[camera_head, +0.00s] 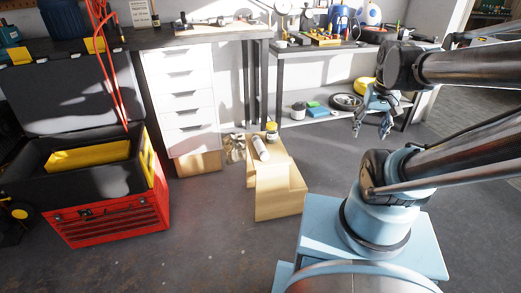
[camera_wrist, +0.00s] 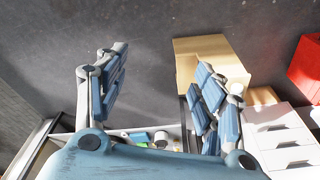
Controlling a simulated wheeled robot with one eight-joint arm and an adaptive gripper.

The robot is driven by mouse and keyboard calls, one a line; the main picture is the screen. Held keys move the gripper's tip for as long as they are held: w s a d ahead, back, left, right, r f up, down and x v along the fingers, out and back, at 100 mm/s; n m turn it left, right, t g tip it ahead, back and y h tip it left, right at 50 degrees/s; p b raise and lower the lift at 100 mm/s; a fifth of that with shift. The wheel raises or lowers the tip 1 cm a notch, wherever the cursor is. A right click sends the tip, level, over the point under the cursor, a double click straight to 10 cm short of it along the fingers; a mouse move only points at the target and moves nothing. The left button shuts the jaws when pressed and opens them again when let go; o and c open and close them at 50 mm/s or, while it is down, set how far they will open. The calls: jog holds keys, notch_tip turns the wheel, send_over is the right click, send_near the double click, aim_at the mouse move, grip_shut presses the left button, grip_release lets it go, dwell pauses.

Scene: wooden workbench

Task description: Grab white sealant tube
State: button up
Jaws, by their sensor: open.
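The white sealant tube (camera_head: 261,148) lies on the top of a small wooden step stool (camera_head: 277,196) on the floor, in the middle of the head view. My gripper (camera_head: 372,129) is open and empty, in the air well to the right of the stool. The stool (camera_wrist: 205,46) also shows there, partly behind the right finger.
A small yellow-and-dark item (camera_head: 271,129) stands beside the tube. Gloves (camera_head: 235,148) lie left of the stool, near a white drawer unit (camera_head: 183,100). A red tool chest (camera_head: 112,218) stands at left. A workbench with a low shelf (camera_head: 318,113) is behind. Floor ahead of the stool is clear.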

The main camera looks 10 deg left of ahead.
jog(key=w+a+r+n, duration=0.1)
jog(key=w+a+r, duration=0.2)
jog(key=w+a, duration=0.65)
jog(key=n+g, duration=0.2)
jog(key=n, duration=0.2)
send_over(260, 143)
notch_tip(260, 143, down, 19)
jog(key=f, duration=1.2)
jog(key=shift+s+d, duration=0.2)
jog(key=shift+s, duration=0.1)
jog(key=shift+w+a+f, duration=0.1)
jog(key=shift+f, duration=2.5)
jog(key=c, duration=1.5)
